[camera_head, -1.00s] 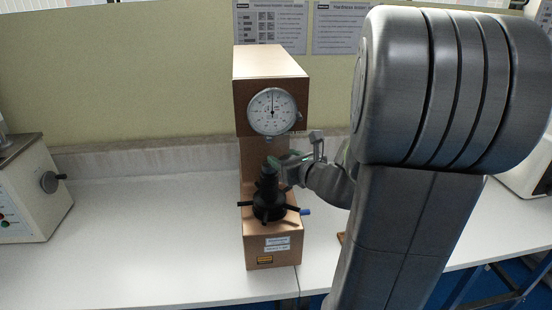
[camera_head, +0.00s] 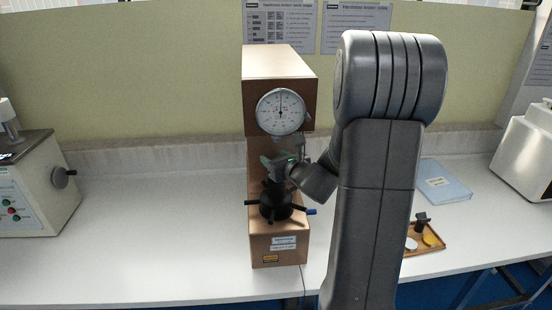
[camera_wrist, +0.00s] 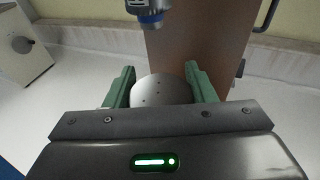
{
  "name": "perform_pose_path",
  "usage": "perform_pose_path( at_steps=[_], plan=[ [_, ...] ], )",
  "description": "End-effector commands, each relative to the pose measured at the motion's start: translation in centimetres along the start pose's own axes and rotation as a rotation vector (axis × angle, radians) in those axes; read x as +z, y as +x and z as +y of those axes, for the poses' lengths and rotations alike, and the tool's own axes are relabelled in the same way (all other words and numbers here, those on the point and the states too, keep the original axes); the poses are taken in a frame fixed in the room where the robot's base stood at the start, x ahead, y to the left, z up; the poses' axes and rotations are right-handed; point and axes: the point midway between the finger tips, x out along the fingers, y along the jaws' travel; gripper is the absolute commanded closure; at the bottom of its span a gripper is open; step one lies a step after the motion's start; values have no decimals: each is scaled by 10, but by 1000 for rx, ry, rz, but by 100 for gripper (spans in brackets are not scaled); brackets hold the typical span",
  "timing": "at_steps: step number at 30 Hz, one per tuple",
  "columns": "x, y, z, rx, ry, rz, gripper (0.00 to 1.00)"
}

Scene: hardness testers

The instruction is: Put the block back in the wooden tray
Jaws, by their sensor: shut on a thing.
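The block is a round, pale metal disc (camera_wrist: 160,89) with small dots on its top, held between the green fingers of my gripper in the wrist view. My gripper (camera_wrist: 160,85) is shut on it. In the head view my gripper (camera_head: 278,162) is under the dial of the copper-coloured hardness tester, just above its black spindle (camera_head: 274,192); the block is hard to make out there. The wooden tray (camera_head: 437,248) lies on the bench at the right, partly hidden by my arm. It holds a yellow disc, a pale disc and a black piece.
The tester's body (camera_head: 276,252) stands close behind and below my gripper, and its indenter (camera_wrist: 150,14) is near in the wrist view. A blue booklet (camera_head: 442,182) lies behind the tray. White machines stand at both bench ends. Bench left of the tester is clear.

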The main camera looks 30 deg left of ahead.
Motion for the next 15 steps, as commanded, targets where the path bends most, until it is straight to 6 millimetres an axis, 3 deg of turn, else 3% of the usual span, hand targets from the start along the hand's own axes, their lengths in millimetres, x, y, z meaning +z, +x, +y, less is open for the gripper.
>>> perform_pose_path(
  at_steps=[14,15],
  plan=[
    [-5,2,0,0,-1,-2,86],
    [-5,1,0,0,0,-1,46]
  ],
)
